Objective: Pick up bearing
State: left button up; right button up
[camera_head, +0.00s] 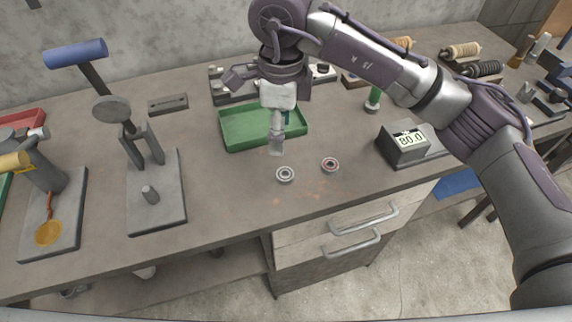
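Two small ring-shaped bearings lie flat on the workbench (225,190) near its front edge. The grey bearing (285,174) is on the left, and the bearing with a reddish ring (330,165) is to its right. My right gripper (276,150) points down, just behind and above the grey bearing and apart from both bearings. Its fingers are seen nearly edge-on, so I cannot tell whether they are open or shut. Nothing is visibly held. My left gripper is not in view.
A green tray (237,134) lies behind my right gripper. A box with a display reading 80.0 (405,145) stands to the right. The bench around the bearings is clear.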

jog(key=p, duration=0.1)
send_over(285, 169)
jog(key=s, duration=0.2)
notch_tip(285, 169, down, 8)
jog(key=shift+a+f, duration=0.1)
jog(key=shift+a, duration=0.05)
jog(key=f, duration=0.1)
jog(key=f+p, duration=0.1)
jog(key=f, duration=0.1)
jog(key=f+p, duration=0.1)
jog(key=shift+w+f, duration=0.35)
jog(key=shift+w, duration=0.05)
jog(key=shift+f, duration=0.25)
jog(key=c, duration=1.2)
jog(key=shift+c, duration=0.3)
jog(key=shift+r, duration=0.15)
